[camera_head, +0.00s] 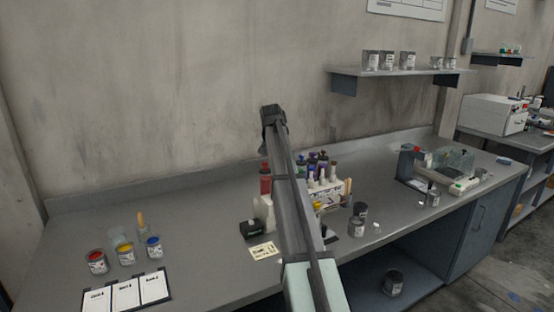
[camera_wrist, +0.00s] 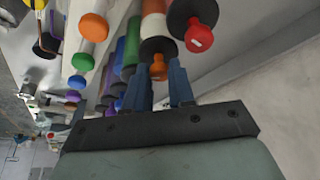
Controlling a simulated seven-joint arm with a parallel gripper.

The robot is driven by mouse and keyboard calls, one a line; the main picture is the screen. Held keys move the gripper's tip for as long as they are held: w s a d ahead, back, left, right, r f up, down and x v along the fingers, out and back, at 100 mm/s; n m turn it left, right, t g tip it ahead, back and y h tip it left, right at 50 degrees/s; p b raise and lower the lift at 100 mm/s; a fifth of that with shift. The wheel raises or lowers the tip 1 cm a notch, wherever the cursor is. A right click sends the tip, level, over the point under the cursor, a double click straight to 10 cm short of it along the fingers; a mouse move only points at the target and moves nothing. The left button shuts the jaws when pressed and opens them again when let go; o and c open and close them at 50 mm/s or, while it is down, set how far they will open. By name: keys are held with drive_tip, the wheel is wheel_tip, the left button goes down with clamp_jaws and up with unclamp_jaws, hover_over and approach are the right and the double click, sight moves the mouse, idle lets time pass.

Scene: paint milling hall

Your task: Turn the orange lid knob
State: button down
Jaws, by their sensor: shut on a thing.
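In the wrist view, the orange lid knob (camera_wrist: 158,68) sits on a black lid of a bottle with an orange and white body. The two blue fingers of my gripper (camera_wrist: 163,82) are at the knob, one on each side, and are shut on it. The knob is partly covered by the fingers. Right beside it is a bottle with a black lid and a red knob (camera_wrist: 198,38) bearing a white mark. In the head view, my arm hides my gripper and the orange knob.
A rack of bottles (camera_head: 325,200) shows beside my arm. Dark cans (camera_head: 358,220) stand right of it. Paint cans (camera_head: 126,255) stand at left, with bare bench (camera_head: 190,225) between.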

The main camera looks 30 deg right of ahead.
drive_tip(key=shift+s+d+n+t+y, duration=0.1)
drive_tip(key=shift+n+t+y, duration=0.4)
drive_tip(key=shift+n, duration=1.4)
drive_tip(key=c, duration=1)
unclamp_jaws()
drive_tip(key=shift+o, duration=0.2)
drive_tip(key=v, duration=1.3)
drive_tip(key=shift+d+r, duration=0.15)
drive_tip(key=shift+r, duration=0.35)
